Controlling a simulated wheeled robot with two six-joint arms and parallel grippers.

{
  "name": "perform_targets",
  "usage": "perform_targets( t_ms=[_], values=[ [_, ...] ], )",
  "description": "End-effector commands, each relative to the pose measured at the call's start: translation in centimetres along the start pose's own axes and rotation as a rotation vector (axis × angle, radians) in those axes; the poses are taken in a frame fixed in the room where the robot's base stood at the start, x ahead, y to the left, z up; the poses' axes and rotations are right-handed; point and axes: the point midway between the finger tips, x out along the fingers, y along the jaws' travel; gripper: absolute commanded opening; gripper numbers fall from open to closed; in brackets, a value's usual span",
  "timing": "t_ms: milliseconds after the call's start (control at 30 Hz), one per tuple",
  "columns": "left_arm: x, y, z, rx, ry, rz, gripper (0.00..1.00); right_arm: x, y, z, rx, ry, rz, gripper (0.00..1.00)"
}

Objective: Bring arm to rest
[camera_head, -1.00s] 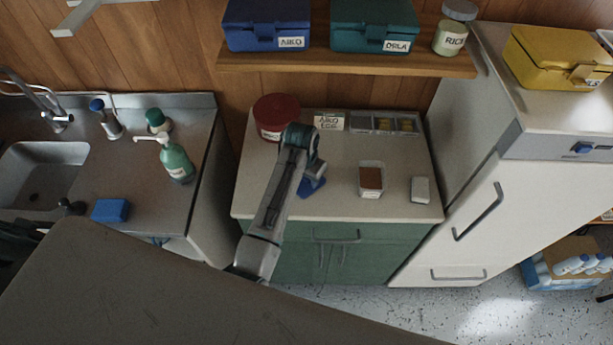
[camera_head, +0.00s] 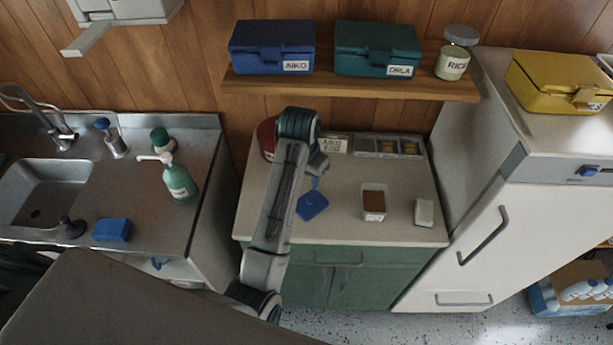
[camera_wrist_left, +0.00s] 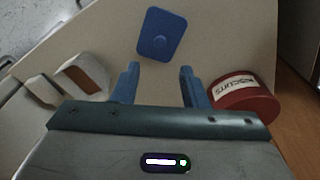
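My left gripper (camera_head: 316,180) is above the white countertop (camera_head: 335,225), with my arm hiding part of it in the head view. In the left wrist view its two blue fingers (camera_wrist_left: 160,84) are apart with nothing between them. A flat blue object (camera_head: 312,206) lies on the countertop below the gripper. It also shows in the left wrist view (camera_wrist_left: 162,34), beyond the fingertips and apart from them. My right gripper is not in view.
A red biscuits tin (camera_wrist_left: 242,96), partly hidden by my arm in the head view, stands near the gripper. A brown-filled container (camera_head: 373,203) and a small white block (camera_head: 424,213) stand to the right. A shelf (camera_head: 350,84) with boxes is above; a fridge (camera_head: 500,190) is at right.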

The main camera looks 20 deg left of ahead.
Motion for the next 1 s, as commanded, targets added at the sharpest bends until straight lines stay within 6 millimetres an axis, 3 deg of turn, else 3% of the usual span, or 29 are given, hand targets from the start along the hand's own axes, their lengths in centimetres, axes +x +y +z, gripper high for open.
perform_targets(
  t_ms=[400,533,667,800,1000],
  values=[
    [0.1,0.0,0.1,-0.001,0.0,-0.001,0.4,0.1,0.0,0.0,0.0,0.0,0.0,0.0],
    [1.1,-0.5,1.8,-0.02,0.003,-0.01,0.4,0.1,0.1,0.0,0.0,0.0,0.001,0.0],
    [3.1,-1.5,6.3,-0.067,0.019,-0.037,0.4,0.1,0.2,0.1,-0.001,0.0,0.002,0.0],
    [4.6,-2.6,12.8,-0.122,0.051,-0.078,0.4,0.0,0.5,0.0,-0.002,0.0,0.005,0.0],
    [4.5,-3.1,20.8,-0.167,0.102,-0.125,0.4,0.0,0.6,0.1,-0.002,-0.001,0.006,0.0]
  ],
)
